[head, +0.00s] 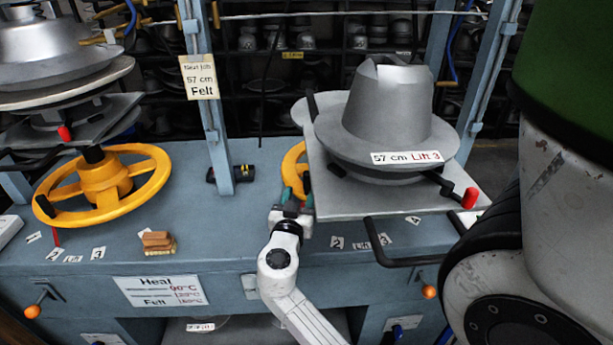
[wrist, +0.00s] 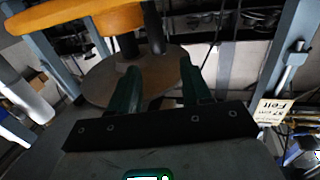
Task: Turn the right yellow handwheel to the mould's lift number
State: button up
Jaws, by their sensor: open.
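The right yellow handwheel (head: 291,164) is mostly hidden under the plate of the right press. Its yellow rim also shows at the top of the wrist view (wrist: 75,22). My gripper (head: 296,193) is at the wheel's near side, with its green fingers apart. In the wrist view my gripper (wrist: 160,68) has a dark upright post (wrist: 153,28) just beyond the gap between its fingers; I cannot tell whether they touch it. The grey metal mould (head: 388,105) sits on the press, and its label (head: 407,157) reads "57 cm Lift 3". Number tags 2 (head: 337,243), 3 (head: 384,240) and 4 (head: 413,219) lie on the bench.
The press plate (head: 325,195) overhangs the wheel, with a red-knobbed lever (head: 469,198) and a black bar (head: 400,262) at the right. A blue post (head: 219,140) stands left. The left yellow handwheel (head: 100,187) is farther left.

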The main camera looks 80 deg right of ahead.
aim_at(306, 178)
jog(key=d+p, duration=0.2)
jog(key=d, duration=0.7)
jog(key=shift+d, duration=0.2)
jog(key=shift+c, duration=0.5)
grip_shut()
